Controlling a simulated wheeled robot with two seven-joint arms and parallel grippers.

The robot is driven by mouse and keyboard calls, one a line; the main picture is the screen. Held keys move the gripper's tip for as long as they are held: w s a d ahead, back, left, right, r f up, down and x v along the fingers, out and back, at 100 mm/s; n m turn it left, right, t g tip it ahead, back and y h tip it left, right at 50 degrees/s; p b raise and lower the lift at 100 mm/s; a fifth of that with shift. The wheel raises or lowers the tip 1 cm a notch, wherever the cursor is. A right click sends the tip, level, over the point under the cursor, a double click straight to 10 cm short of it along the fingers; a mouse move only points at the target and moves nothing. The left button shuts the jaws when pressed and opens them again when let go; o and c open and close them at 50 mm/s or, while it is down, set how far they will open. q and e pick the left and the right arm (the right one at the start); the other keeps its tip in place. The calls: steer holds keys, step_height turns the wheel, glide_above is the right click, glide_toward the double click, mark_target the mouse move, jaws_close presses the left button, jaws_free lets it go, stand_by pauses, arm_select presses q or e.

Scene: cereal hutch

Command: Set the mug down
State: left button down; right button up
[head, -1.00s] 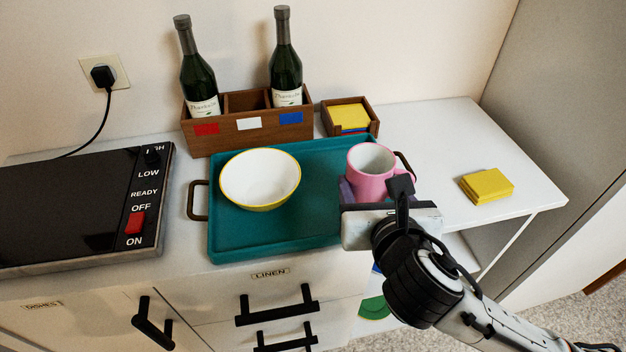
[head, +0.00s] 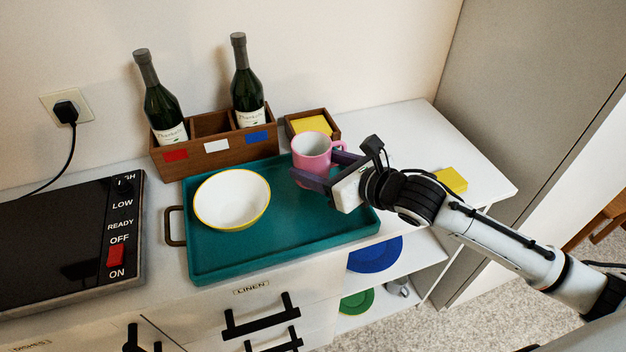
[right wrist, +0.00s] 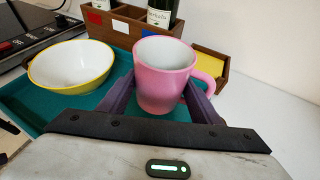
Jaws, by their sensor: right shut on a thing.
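The pink mug (head: 310,150) is upright over the back right part of the teal tray (head: 225,262). My right gripper (head: 322,170) is shut on it, with one purple finger on each side of its body. In the right wrist view the mug (right wrist: 163,75) sits between the fingers (right wrist: 160,100), its handle at the right. I cannot tell whether its base touches the tray. A white bowl with a yellow rim (head: 232,198) stands on the left part of the tray. My left gripper is not in view.
A wooden crate (head: 200,146) with two bottles and a small box of yellow napkins (head: 313,124) stand behind the tray. A stove (head: 60,235) is at the left. A yellow stack (head: 452,180) lies on the counter at the right. The counter's back right is clear.

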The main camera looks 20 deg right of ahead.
steer(key=shift+f, duration=1.8)
steer(key=shift+f, duration=0.2)
steer(key=o, duration=1.3)
steer(key=shift+s+d+r, duration=0.1)
steer(key=shift+s+r, duration=0.05)
steer(key=v, duration=1)
steer(key=shift+s+d, duration=0.15)
steer(key=shift+s, duration=0.15)
steer(key=shift+s+d+r+b, duration=0.15)
steer(key=shift+s+r+b, duration=0.2)
steer(key=shift+s, duration=0.1)
